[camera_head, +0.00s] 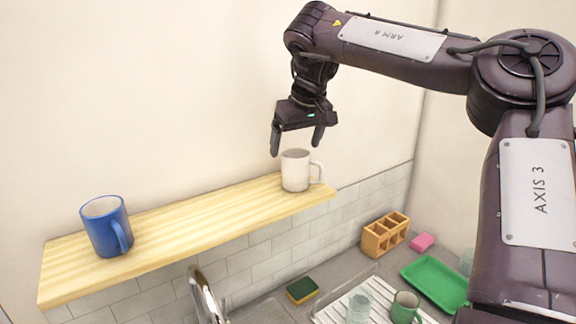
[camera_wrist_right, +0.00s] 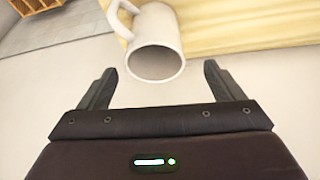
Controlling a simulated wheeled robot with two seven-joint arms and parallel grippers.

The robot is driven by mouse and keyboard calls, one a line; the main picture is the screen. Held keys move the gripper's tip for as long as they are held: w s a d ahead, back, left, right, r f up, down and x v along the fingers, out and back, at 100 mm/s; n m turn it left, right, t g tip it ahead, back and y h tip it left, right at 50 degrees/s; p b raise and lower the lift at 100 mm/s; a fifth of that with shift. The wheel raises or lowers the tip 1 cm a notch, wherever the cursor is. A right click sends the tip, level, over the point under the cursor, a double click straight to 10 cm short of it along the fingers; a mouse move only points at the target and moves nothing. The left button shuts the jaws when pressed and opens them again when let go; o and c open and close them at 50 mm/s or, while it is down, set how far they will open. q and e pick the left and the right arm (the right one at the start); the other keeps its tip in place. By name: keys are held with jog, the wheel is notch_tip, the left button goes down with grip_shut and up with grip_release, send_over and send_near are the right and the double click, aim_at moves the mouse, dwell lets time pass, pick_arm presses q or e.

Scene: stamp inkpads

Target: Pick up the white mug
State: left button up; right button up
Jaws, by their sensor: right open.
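The white mug (camera_head: 295,171) stands upright near the right end of the wooden shelf (camera_head: 190,229), its handle pointing right. My right gripper (camera_head: 295,146) is open and empty just above the mug, with its fingers pointing down. In the right wrist view the white mug (camera_wrist_right: 155,50) shows its open rim facing the camera, beyond the two spread fingers of my right gripper (camera_wrist_right: 158,80). The mug's handle is at upper left there. The fingers do not appear to touch the mug. My left gripper is not in view.
A blue mug (camera_head: 106,226) stands at the shelf's left end. Below are a faucet (camera_head: 204,293), a sponge (camera_head: 302,290), a wooden holder (camera_head: 385,235), a green tray (camera_head: 436,283), a pink block (camera_head: 422,242) and a green mug (camera_head: 405,307). The shelf between the mugs is clear.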

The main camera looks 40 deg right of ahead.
aim_at(296, 162)
notch_tip(296, 162, down, 3)
jog(key=p, duration=0.3)
jog(key=shift+d, duration=0.15)
jog(key=x, duration=0.2)
jog(key=p+x, duration=0.1)
jog(key=shift+w+d+f, duration=0.15)
jog(key=shift+w+d, duration=0.05)
jog(key=shift+d, duration=0.1)
jog(key=shift+f, duration=0.15)
jog(key=shift+s+a, duration=0.1)
jog(key=shift+a, duration=0.05)
jog(key=c, duration=1.2)
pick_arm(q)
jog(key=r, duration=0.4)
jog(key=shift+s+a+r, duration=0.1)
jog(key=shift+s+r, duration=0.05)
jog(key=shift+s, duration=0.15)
pick_arm(e)
jog(key=shift+c, duration=0.2)
jog(key=shift+r, duration=0.25)
